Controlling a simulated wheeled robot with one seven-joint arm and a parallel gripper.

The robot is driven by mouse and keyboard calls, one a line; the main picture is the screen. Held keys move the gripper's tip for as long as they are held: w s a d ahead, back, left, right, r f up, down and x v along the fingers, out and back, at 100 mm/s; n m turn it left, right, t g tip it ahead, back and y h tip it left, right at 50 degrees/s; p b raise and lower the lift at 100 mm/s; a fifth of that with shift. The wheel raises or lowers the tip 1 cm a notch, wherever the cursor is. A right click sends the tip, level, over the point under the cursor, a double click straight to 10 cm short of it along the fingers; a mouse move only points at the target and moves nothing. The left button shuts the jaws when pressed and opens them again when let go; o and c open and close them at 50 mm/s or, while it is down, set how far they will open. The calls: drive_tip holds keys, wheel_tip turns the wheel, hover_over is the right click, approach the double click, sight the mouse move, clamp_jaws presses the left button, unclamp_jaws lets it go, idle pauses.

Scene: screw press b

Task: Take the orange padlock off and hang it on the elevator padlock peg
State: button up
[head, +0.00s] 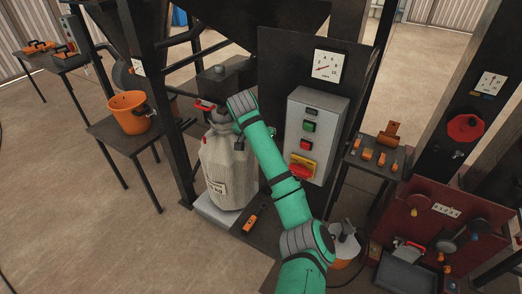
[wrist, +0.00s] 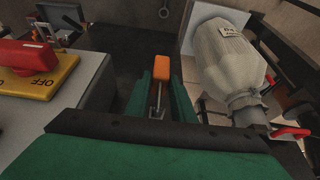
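The orange padlock (wrist: 161,68) shows in the wrist view between the two green fingers, its metal shackle toward my palm. My gripper (wrist: 161,88) has only a narrow gap between its fingers and appears shut on the padlock. In the head view my forearm hides the gripper, so the grip cannot be checked there. The red switch handle marked OFF, on its yellow plate (wrist: 58,78), sits left of the gripper; no padlock shows on it. The same switch (head: 302,166) is on the grey control box in the head view. I cannot make out which peg is the elevator padlock peg.
A full bag (head: 228,170) stands close beside my wrist, with a red-handled clamp (head: 204,105) near its neck. An orange object (head: 250,223) shows low beside it. A small stand (head: 374,166) holds orange items. A dark red board (head: 425,213) stands at right. Open floor lies left.

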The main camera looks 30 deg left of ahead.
drive_tip(key=o, duration=0.3)
drive_tip(key=v, duration=1.1)
drive_tip(key=shift+f, duration=0.15)
idle(0.4)
